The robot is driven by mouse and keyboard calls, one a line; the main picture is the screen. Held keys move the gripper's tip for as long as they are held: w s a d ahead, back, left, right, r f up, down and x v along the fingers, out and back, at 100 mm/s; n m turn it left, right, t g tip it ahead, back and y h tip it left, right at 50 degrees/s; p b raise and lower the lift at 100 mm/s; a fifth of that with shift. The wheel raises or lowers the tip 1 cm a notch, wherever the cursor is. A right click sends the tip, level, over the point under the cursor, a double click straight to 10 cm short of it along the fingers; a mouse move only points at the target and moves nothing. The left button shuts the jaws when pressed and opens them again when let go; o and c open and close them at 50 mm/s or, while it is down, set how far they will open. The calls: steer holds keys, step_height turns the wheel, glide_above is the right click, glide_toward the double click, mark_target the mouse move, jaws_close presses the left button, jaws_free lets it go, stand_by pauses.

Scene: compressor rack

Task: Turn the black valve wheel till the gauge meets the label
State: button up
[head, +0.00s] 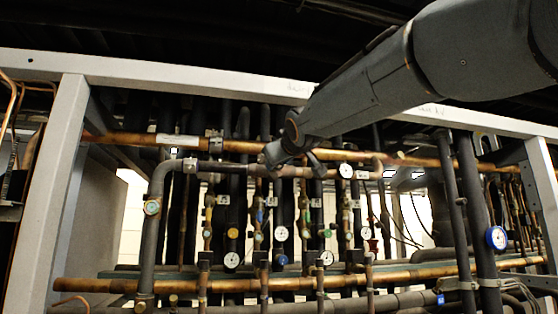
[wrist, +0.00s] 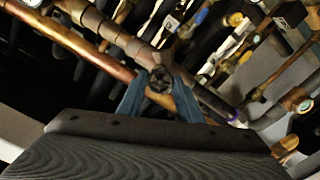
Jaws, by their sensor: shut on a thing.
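My gripper (head: 290,158) reaches to the upper pipe run in the head view. In the wrist view its two blue-grey fingers (wrist: 160,98) are shut on the black valve wheel (wrist: 160,77), one finger on each side. The wheel is small and round, in front of a brown pipe. In the head view I cannot make out the wheel behind the gripper. A white-faced gauge (head: 345,170) is right of the gripper, with a small white label (head: 361,175) beside it. The needle and label text are too small to read. I cannot tell which gauge belongs to this wheel.
Several other gauges hang among the vertical pipes, including a white one (head: 281,233) and a blue-rimmed one (head: 496,238). A copper pipe (head: 300,282) runs across below. A pale frame post (head: 60,190) stands at left. Pipes crowd the space around my gripper.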

steer(key=shift+n+p, duration=0.65)
steer(key=shift+n, duration=1.45)
steer(key=o, duration=1)
steer(key=shift+o, duration=0.2)
steer(key=b+v, duration=0.2)
steer(key=v, duration=0.6)
steer(key=shift+b, duration=0.35)
